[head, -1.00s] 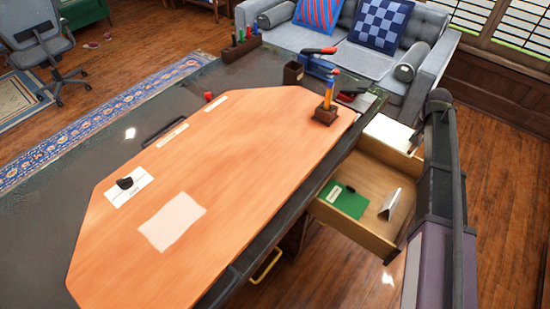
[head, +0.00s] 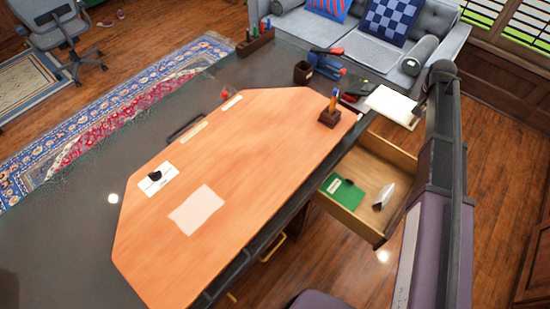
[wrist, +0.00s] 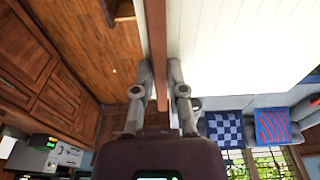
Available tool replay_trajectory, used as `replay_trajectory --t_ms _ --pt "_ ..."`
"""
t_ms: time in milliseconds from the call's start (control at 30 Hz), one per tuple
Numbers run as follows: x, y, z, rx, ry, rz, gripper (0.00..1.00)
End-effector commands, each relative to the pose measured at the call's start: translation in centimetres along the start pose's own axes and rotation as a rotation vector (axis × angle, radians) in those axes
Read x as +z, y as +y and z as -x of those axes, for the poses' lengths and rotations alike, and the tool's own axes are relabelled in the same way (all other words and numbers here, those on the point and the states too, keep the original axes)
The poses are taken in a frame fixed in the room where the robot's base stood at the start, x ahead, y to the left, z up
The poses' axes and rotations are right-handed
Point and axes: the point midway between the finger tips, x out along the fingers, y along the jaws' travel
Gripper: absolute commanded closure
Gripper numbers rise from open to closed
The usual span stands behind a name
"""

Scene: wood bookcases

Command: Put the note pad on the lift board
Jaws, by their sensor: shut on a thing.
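The white note pad (head: 392,104) is held up beyond the desk's right edge, above the back of the open drawer in the head view. In the wrist view the pad (wrist: 235,45) fills the upper right as a pale lined face, with a brown edge strip running between the fingers. My gripper (wrist: 160,85) is shut on that edge. In the head view my gripper is mostly hidden behind my arm. The orange wooden board (head: 250,160) on the dark desk looks like the lift board. A pale square sheet or patch (head: 197,209) lies on it.
The open drawer (head: 400,158) holds a green item (head: 341,194) and a small bent white piece (head: 384,196). A pen holder (head: 330,117), a dark cup (head: 303,72) and a blue-and-red tool (head: 327,62) stand near the far end. The board's middle is largely bare.

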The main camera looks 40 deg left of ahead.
Motion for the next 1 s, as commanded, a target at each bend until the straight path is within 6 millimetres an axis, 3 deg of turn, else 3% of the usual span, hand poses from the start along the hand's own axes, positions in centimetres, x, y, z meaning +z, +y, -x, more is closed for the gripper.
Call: replay_trajectory --t_ms 33,100,400,1000 --pt "-0.2 0.0 1.7 0.0 0.0 0.0 1.0" --pt "-0.3 0.0 2.8 0.0 0.0 0.0 1.0" --pt "-0.8 0.1 6.2 0.0 0.0 0.0 1.0" --pt "-0.9 0.2 6.7 0.0 0.0 -0.002 1.0"
